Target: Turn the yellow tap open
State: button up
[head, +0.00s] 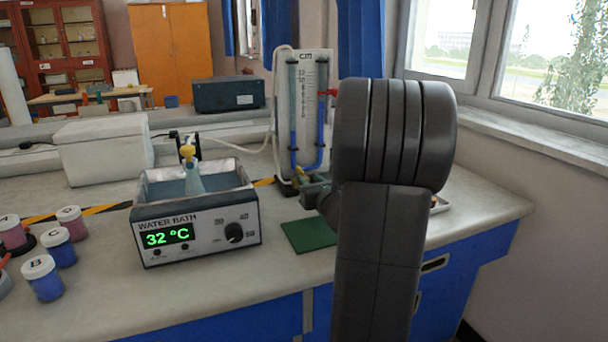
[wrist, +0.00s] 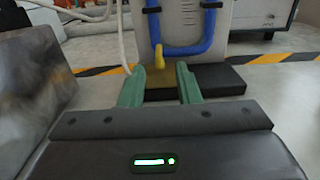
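The yellow tap (wrist: 159,57) is at the foot of the blue U-tube (wrist: 184,50) on the manometer board, upright in the wrist view. In the head view it shows as a small yellow piece (head: 301,176) low on the manometer (head: 301,110), partly hidden by my gripper (head: 310,188). In the wrist view my gripper (wrist: 160,70) is open, with its two green fingers apart. The tap appears between the fingertips, a little nearer the left one. I cannot tell whether either finger touches it.
The water bath (head: 199,224), reading 32 °C, stands left of the manometer with a yellow-topped flask (head: 191,178) in it. A green mat (head: 309,235) lies in front. Lettered jars (head: 43,278) stand at far left. A pale hose (wrist: 85,15) runs beside the manometer.

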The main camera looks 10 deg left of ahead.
aim_at(303, 173)
jog(key=shift+x, duration=2.75)
grip_shut()
